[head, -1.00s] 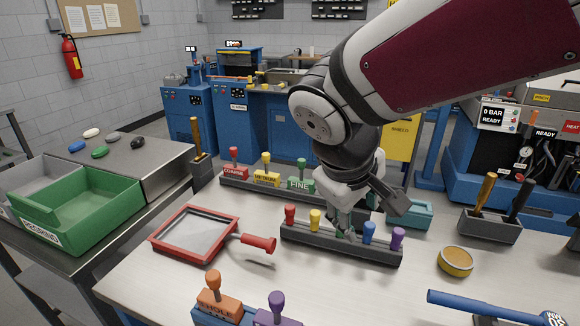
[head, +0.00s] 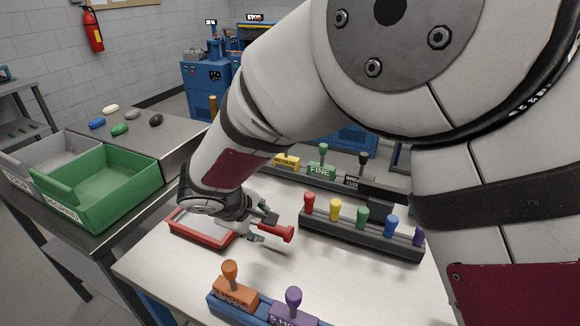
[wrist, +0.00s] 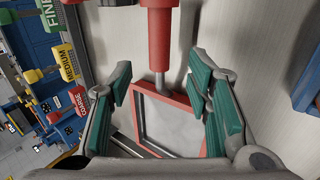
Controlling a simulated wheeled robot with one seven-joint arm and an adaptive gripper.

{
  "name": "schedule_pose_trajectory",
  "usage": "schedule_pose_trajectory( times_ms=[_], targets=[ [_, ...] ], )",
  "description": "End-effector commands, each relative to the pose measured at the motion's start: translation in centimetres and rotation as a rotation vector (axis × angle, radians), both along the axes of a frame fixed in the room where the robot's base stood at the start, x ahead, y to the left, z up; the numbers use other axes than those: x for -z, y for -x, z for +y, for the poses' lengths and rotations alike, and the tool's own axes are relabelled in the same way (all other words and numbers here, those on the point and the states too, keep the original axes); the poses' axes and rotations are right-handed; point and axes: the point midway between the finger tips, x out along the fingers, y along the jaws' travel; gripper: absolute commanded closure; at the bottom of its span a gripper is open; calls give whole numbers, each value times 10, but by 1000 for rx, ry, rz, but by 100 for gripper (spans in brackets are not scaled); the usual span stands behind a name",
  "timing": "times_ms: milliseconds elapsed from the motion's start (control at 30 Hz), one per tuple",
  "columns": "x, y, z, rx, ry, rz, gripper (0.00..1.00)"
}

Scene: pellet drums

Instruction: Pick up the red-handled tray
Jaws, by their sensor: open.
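The red-handled tray (head: 196,229) lies on the light table at the left, partly hidden by my arm in the head view. Its red handle (head: 276,234) points right. My gripper (head: 262,224) is open just above the tray, close to where the handle joins the frame. In the wrist view the green-padded fingers of my gripper (wrist: 168,95) stand apart on either side of the thin metal neck, with the red handle (wrist: 160,45) above and the tray's red frame and grey screen (wrist: 175,125) beyond. I see no contact between fingers and handle.
A rack of coloured pegs (head: 360,236) stands to the right of the handle. Orange and purple stamps (head: 233,286) stand at the front. A green bin (head: 105,195) is on the left bench. Labelled stamps (head: 320,162) stand behind.

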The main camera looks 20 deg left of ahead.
Motion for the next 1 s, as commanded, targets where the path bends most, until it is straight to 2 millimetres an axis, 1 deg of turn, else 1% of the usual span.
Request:
schedule_pose_trajectory(
  times_ms=[33,100,367,600,733,933,967,1000],
  targets=[
    [7,-5,-1,2,2,1,55],
    [13,-9,-2,3,1,0,55],
    [28,-19,-4,2,2,1,55],
    [56,-37,-8,3,1,1,55],
    [62,-42,-7,1,-1,0,55],
    [63,-42,-7,1,-1,0,55],
    [63,-42,-7,1,-1,0,57],
    [63,-42,-7,1,-1,0,66]
  ],
)
